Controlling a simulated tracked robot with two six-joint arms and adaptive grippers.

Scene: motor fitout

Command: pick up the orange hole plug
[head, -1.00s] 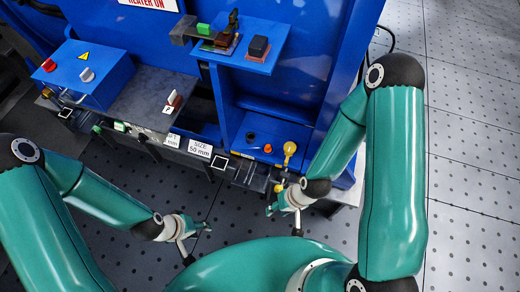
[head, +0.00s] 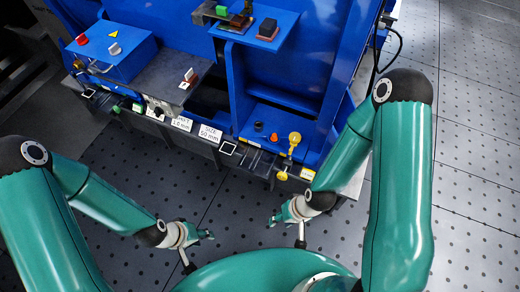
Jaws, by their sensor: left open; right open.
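A small orange plug (head: 274,138) sits on the blue ledge (head: 252,118) at the lower right of the blue machine, in the head view. A dark round plug (head: 258,126) is just behind and left of it, and a yellow knob-topped part (head: 294,141) is to its right. My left gripper (head: 199,251) is open and empty over the floor, below and left of the ledge. My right gripper (head: 285,233) is open and empty over the floor in front of the ledge, apart from the plug.
A blue shelf (head: 283,35) with small blocks projects above the ledge. A blue box (head: 110,52) with a red button and grey knob stands at left. A dark rail with size labels (head: 210,133) runs along the machine's front. Perforated floor at right (head: 480,150) is clear.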

